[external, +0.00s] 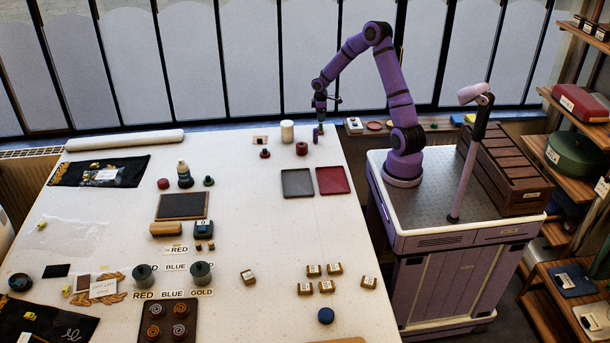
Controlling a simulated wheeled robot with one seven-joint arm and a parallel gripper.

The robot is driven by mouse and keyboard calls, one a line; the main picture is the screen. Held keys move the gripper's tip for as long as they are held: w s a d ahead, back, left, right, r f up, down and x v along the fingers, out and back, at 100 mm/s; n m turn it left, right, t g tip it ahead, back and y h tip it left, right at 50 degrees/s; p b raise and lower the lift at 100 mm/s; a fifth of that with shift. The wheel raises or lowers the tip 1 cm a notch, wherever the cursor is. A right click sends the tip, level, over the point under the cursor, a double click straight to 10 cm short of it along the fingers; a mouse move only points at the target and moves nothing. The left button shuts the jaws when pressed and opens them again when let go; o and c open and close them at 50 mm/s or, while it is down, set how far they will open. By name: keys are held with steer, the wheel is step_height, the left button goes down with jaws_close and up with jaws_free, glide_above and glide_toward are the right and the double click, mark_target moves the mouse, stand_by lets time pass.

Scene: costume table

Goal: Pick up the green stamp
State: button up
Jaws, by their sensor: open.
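My gripper (320,111) points straight down over the far right part of the white table (250,225). It is open. A small upright object with a green side (321,128) stands right below it and may be the green stamp; it is too small to tell, and I cannot tell whether the fingers are around it or above it. A dark green knob-shaped piece (208,181) stands farther left on the table, beside a dark bottle with a white top (184,174).
Near my gripper are a dark red round piece (301,149), a cream cylinder (287,131) and a small red piece (265,153). A grey tray (297,183) and a red tray (332,181) lie in front. Several small labelled boxes (314,270) stand nearer. The table's right centre is clear.

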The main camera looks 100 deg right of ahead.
mark_target(321, 125)
steer(key=shift+s+f, duration=0.2)
steer(key=shift+f, duration=3.2)
steer(key=c, duration=0.5)
